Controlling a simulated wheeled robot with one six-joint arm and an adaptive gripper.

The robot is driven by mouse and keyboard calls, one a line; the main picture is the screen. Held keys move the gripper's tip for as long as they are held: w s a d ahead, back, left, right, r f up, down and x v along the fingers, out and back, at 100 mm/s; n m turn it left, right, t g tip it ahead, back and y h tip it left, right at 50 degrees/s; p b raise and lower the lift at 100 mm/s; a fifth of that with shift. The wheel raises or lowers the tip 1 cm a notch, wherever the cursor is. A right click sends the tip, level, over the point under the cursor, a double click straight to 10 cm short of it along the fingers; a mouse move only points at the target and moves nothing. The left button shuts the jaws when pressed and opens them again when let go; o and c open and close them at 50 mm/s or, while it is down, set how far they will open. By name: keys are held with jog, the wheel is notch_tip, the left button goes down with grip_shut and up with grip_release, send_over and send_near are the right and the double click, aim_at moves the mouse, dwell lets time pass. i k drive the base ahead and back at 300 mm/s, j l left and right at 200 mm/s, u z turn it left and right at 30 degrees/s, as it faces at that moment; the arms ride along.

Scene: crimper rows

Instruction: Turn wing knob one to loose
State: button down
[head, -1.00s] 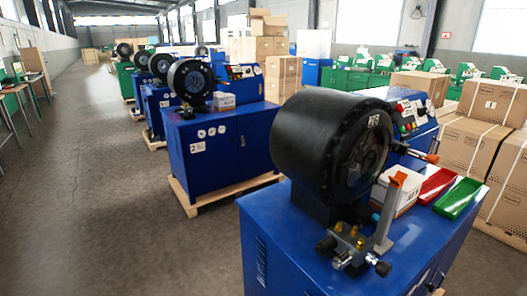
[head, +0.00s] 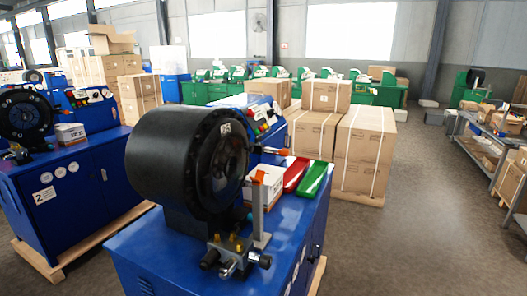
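The nearest blue crimper (head: 150,258) stands in the middle of the head view, with a large black drum head (head: 175,155) on top. At its front is a small metal valve block (head: 231,243) with brass fittings. Black knobs stick out of the block, one at the left (head: 209,260) and one at the right (head: 265,262). A grey upright bracket with an orange tip (head: 258,178) rises beside the block. I cannot tell which part is wing knob one, or its setting. My gripper is not in view.
A white box (head: 267,190), a red tray (head: 296,174) and a green tray (head: 314,180) sit on the crimper top. A second crimper marked 2 (head: 90,180) stands left. Strapped cartons (head: 364,150) stand behind. Open floor (head: 400,235) lies right, before a shelf bench (head: 485,145).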

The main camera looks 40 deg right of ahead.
aim_at(257, 140)
jog(key=i+l+z, duration=0.7)
jog(key=k+j, duration=0.05)
jog(key=k, duration=0.05)
